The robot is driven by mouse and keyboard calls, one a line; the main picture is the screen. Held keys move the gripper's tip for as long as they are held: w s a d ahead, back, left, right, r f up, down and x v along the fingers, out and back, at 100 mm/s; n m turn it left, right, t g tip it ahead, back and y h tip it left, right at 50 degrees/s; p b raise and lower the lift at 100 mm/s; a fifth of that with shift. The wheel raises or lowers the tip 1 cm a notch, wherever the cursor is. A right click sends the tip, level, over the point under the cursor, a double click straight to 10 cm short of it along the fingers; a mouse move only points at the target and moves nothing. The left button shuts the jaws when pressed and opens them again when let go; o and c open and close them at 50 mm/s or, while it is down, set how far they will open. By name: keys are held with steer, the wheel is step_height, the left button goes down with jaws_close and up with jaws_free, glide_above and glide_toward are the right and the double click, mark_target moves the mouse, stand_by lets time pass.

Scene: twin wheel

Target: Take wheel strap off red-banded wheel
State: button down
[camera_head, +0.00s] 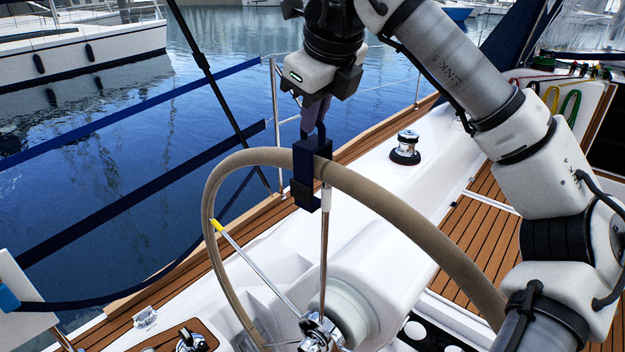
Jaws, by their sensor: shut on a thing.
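A steering wheel (232,159) with a tan-wrapped rim and metal spokes stands in the middle foreground. A yellow band (216,225) shows at the outer end of its left spoke; I see no red band on it. The dark navy wheel strap (305,163) sits around the top of the rim, beside a pale spoke end, with a loop standing above. My gripper (316,122) points down from above and is shut on the strap's loop. The fingertips are dark against the strap, so the exact contact is hard to make out.
A winch (405,148) stands on the white deck behind the wheel. A rail post (276,110) and blue lifelines run along the left, with water beyond. Coloured ropes (570,104) hang at the upper right.

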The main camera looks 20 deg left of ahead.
steer(key=shift+r, duration=2.55)
stand_by(1.0)
